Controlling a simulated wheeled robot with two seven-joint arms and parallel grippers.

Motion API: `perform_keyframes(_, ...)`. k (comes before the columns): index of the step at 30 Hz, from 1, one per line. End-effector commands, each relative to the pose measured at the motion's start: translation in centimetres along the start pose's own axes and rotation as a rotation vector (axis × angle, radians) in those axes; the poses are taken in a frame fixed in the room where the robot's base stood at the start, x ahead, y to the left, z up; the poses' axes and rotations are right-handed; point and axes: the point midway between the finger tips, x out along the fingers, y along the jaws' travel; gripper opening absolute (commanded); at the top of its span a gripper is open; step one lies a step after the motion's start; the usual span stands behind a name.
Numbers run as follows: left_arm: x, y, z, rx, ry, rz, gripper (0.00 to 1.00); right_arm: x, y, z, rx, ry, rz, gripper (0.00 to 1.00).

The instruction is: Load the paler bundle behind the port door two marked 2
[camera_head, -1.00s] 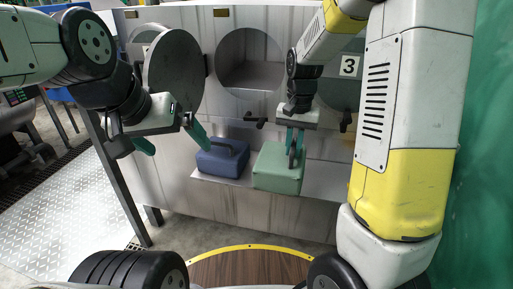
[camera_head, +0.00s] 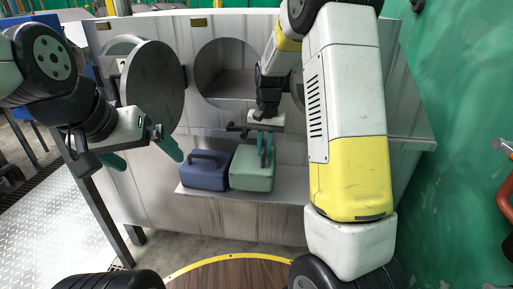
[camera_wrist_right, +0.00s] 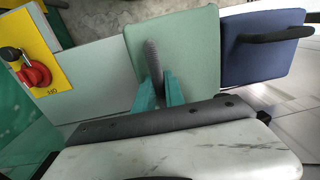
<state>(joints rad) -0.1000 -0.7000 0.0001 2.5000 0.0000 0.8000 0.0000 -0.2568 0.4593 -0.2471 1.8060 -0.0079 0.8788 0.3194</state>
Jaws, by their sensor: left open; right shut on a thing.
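The paler bundle (camera_head: 250,172) is a light green block with a dark top handle. It sits on the metal shelf (camera_head: 220,198), right of the dark blue bundle (camera_head: 205,172). My right gripper (camera_head: 265,150) points down and is shut on the pale bundle's handle; the right wrist view shows its teal fingers (camera_wrist_right: 160,92) at the handle of the pale bundle (camera_wrist_right: 185,45). My left gripper (camera_head: 143,157) is open and empty, left of the bundles. A round port (camera_head: 226,82) stands open above the shelf, with a round grey door (camera_head: 152,87) swung left.
My right arm hides the panel to the right. In the right wrist view, a red knob on a yellow plate (camera_wrist_right: 35,75) is at the left. The floor before the shelf looks clear.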

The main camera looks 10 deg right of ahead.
Motion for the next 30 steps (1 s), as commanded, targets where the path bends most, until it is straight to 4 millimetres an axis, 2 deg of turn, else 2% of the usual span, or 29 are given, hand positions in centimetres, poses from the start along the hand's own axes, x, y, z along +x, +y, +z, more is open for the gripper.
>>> perform_keyframes(1, 0.0, 0.0, 0.0, 0.0, 0.0, 0.0, 1.0, 0.0, -0.1, -0.7, 0.001, 0.001, 0.0, 0.0)
perform_keyframes(9, 0.0, 0.0, 0.0, 0.0, 0.0, 0.0, 1.0, 0.2, -0.4, -2.4, 0.0, 0.002, -0.001, 0.0)
perform_keyframes(16, 0.0, 0.0, 0.0, 0.0, 0.0, 0.0, 1.0, 3.4, -0.2, -2.2, 0.0, -0.001, 0.0, 0.0)
perform_keyframes(26, 0.0, 0.0, 0.0, 0.0, 0.0, 0.0, 1.0, 3.7, -0.2, -2.2, 0.0, 0.001, -0.001, 0.0)
perform_keyframes(27, 0.0, 0.0, 0.0, 0.0, 0.0, 0.0, 1.0, 3.8, -0.2, -2.1, 0.0, -0.001, 0.0, 0.2)
perform_keyframes(30, 0.0, 0.0, 0.0, 0.0, 0.0, 0.0, 1.0, 3.8, -0.2, -2.1, 0.0, -0.001, 0.0, 0.36)
